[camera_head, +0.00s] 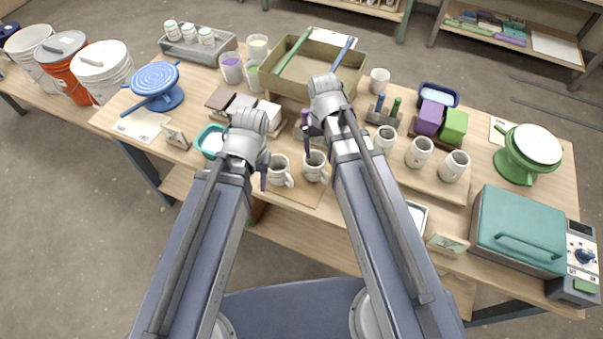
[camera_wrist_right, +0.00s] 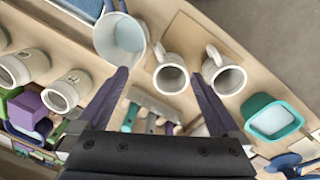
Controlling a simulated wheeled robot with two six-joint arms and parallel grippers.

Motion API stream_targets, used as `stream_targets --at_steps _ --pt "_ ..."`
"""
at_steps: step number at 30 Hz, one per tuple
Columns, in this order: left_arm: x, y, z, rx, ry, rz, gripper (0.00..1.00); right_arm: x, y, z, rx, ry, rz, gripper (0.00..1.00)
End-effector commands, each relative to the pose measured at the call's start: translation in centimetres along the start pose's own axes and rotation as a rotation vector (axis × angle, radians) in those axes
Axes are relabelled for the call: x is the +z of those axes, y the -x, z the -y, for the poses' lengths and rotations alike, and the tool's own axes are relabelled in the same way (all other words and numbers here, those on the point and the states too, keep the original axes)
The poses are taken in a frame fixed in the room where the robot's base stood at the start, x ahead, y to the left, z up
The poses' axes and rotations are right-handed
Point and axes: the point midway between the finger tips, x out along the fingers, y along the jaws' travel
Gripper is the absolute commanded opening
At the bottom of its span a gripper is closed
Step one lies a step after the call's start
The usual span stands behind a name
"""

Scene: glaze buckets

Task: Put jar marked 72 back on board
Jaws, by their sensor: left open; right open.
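I cannot read a 72. My right gripper (camera_head: 312,128) is open and empty above the table; its fingers (camera_wrist_right: 157,80) show in the wrist view. My left gripper (camera_head: 263,178) is open by the left mug.
Two handled mugs (camera_head: 279,172) (camera_head: 315,167) stand on a mat. A teal dish (camera_head: 203,138) lies left, an olive bin (camera_head: 345,82) behind. Purple and green blocks (camera_head: 454,125), a green stand (camera_head: 516,162) and a teal kiln (camera_head: 515,225) stand right.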

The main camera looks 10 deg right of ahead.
Motion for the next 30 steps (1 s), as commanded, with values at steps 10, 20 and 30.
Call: stream_targets --at_steps 10,20,30 --pt "0.0 0.0 0.0 0.0 0.0 0.0 0.5 8.3 0.3 7.0 0.046 0.396 -0.002 1.0" --pt "0.0 0.0 0.0 0.0 0.0 0.0 0.5 8.5 0.3 7.3 0.048 0.416 -0.001 1.0" --pt "0.0 0.0 0.0 0.0 0.0 0.0 0.5 8.5 0.3 7.3 0.047 0.414 -0.002 1.0"
